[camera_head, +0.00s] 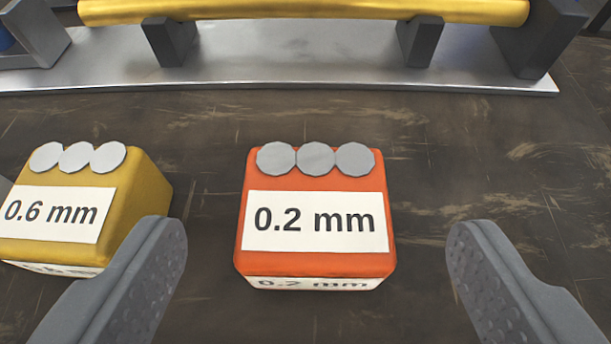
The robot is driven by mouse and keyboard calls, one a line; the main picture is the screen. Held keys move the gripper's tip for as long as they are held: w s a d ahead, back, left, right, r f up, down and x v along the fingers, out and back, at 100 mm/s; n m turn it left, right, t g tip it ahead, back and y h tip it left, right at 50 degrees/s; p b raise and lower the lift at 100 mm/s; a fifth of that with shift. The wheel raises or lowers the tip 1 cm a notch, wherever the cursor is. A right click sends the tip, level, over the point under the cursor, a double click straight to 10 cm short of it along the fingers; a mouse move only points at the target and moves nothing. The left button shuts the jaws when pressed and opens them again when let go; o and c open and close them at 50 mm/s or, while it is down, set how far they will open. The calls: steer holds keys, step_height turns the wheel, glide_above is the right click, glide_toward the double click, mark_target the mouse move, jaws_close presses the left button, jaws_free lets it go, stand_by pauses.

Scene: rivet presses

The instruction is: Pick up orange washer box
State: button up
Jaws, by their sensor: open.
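The orange washer box (315,265) sits on the dark, scratched surface near the middle of the view. It has a white label reading "0.2 mm" and three grey discs along its top far edge. My gripper (315,250) is open, with one grey finger to the left of the orange box and one to the right. There is a gap between each finger and the box, wider on the right. Nothing is held.
A yellow box (148,195) labelled "0.6 mm" stands to the left, partly behind my left finger. A metal plate (300,68) carrying a yellow bar (300,10) on dark supports lies across the back. The surface right of the orange box is clear.

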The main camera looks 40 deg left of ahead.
mark_target(312, 219)
steer(key=x, duration=0.3)
steer(key=shift+b, duration=0.3)
steer(key=c, duration=1.1)
